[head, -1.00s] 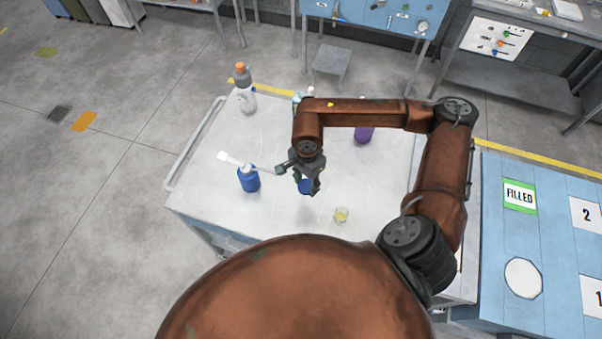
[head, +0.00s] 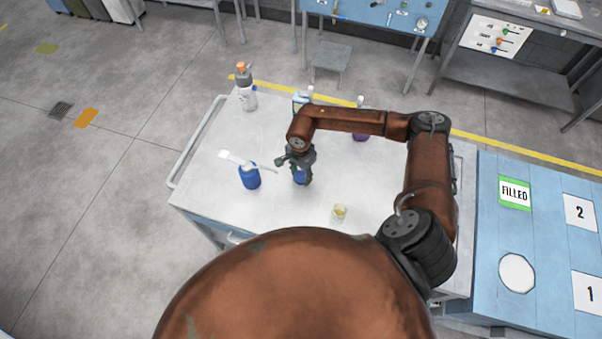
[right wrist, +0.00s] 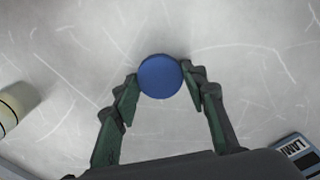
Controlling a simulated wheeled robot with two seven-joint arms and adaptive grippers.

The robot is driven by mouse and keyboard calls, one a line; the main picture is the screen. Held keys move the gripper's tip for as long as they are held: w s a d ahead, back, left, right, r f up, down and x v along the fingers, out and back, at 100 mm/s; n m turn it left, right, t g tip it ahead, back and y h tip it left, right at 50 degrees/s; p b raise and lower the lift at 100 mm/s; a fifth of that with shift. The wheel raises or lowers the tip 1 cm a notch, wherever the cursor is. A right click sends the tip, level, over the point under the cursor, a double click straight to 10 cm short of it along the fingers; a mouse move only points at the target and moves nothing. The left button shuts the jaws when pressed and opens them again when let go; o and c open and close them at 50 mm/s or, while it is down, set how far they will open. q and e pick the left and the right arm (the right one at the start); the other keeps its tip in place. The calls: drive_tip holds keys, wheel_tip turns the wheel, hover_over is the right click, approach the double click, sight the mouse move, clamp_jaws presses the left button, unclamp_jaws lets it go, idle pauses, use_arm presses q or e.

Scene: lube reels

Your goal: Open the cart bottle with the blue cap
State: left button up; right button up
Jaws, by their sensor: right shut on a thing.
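My right gripper (head: 301,173) is over the middle of the cart top (head: 230,209), pointing down. It is shut on a blue cap (right wrist: 160,76), a round disc held between the fingertips in the right wrist view. Part of the blue thing also shows below the fingers in the head view (head: 300,179). Whether a bottle is under the cap is hidden. My left gripper is not in view.
A grey-white bottle with an orange tip (head: 246,92) stands at the far left cart corner. A purple bottle (head: 360,136) is partly behind my arm. A small glass with yellow contents (head: 340,212) is near the front. A blue bench (head: 498,214) adjoins at right.

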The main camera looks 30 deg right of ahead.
sight(301, 176)
drive_tip(key=shift+f, duration=0.25)
drive_tip(key=o, duration=1.3)
drive_tip(key=shift+r, duration=0.1)
drive_tip(key=shift+r, duration=0.25)
wheel_tip(301, 176, up, 12)
drive_tip(key=b, duration=0.2)
drive_tip(key=shift+f, duration=0.1)
